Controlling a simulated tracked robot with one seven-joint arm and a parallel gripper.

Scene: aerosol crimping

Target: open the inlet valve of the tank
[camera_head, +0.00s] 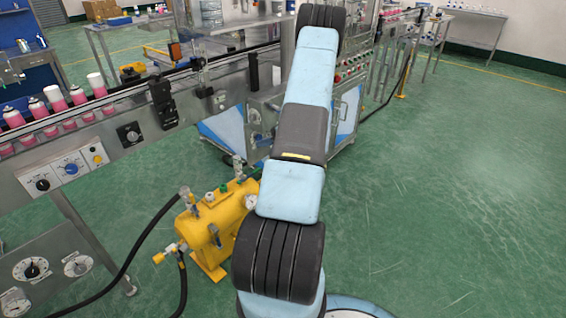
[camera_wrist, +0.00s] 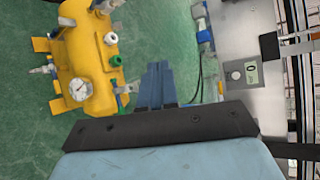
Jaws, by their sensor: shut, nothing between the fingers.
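The yellow tank (camera_head: 232,222) stands low on the floor to the left of my arm in the head view. In the wrist view the tank (camera_wrist: 87,48) is at the upper left, with a round gauge (camera_wrist: 80,89), a green fitting (camera_wrist: 116,60) and small valves around it. A yellow-handled fitting (camera_head: 166,252) sticks out at its left end in the head view. I cannot tell which is the inlet valve. My gripper (camera_wrist: 157,68) is shut and empty, apart from the tank and right of it in the wrist view. It cannot be made out in the head view.
A conveyor line with pink cans (camera_head: 57,99) and control panels runs along the left. A black hose (camera_head: 128,262) curves to the tank's left end. A machine cabinet (camera_head: 222,130) stands behind the tank. The green floor (camera_head: 450,190) is clear at right.

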